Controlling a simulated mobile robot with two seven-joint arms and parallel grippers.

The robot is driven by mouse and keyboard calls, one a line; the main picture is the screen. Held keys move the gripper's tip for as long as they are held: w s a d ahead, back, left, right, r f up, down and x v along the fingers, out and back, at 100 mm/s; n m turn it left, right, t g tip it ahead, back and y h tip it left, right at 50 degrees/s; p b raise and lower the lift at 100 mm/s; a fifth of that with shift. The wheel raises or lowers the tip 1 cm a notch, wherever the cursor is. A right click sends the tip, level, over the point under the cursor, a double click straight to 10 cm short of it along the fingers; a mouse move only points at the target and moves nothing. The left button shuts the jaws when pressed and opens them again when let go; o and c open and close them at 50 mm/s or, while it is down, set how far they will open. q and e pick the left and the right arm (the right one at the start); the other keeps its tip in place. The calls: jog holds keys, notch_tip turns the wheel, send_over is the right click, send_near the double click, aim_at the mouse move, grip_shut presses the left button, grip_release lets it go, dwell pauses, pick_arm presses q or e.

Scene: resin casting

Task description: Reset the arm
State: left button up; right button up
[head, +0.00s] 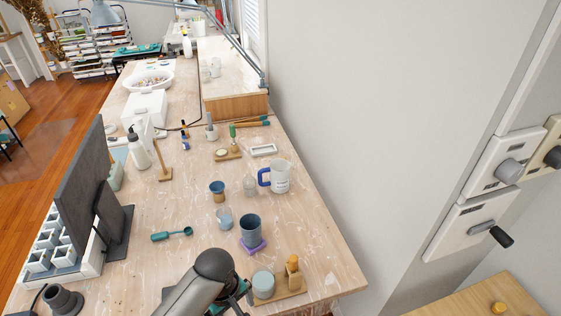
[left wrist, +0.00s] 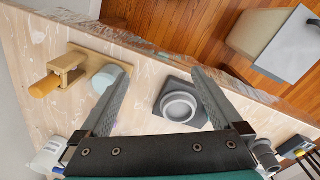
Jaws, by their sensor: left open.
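My left gripper (left wrist: 160,72) is open in the left wrist view, with its two fingers spread over the worktable. Nothing is held between them. A grey round cup (left wrist: 180,106) on a dark square plate lies below, between the fingers in the picture. A pale blue jar (left wrist: 106,80) shows beside the left-hand finger, partly covered by it. In the head view my arm covers most of the gripper at the bottom; only a bit of teal shows. My right gripper is in neither view.
A board (head: 283,298) with a pale jar and wooden tool stands right of my arm. A dark upright panel (head: 82,190) stands left; a wall rises right.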

pick_arm(q)
jog(key=s+a+f+m+b, duration=0.25)
jog(key=s+f+b, duration=0.2)
jog(key=f, duration=0.85)
jog(key=s+a+f+m+b, duration=0.25)
jog(key=s+f+b, duration=0.2)
jog(key=f, duration=0.85)
jog(key=s+a+f+m+b, duration=0.1)
jog(key=s+f+m+b, duration=0.1)
jog(key=s+f, duration=0.5)
jog(key=s+a+f+m+b, duration=0.2)
jog(key=s+f, duration=0.5)
jog(key=s, duration=0.5)
jog(key=shift+s+m+t+b, duration=0.3)
jog(key=shift+m+t+b, duration=0.1)
jog(key=shift+m+b, duration=0.4)
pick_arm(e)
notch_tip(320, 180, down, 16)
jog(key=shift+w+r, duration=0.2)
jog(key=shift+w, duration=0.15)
pick_arm(q)
jog(key=shift+a, duration=0.1)
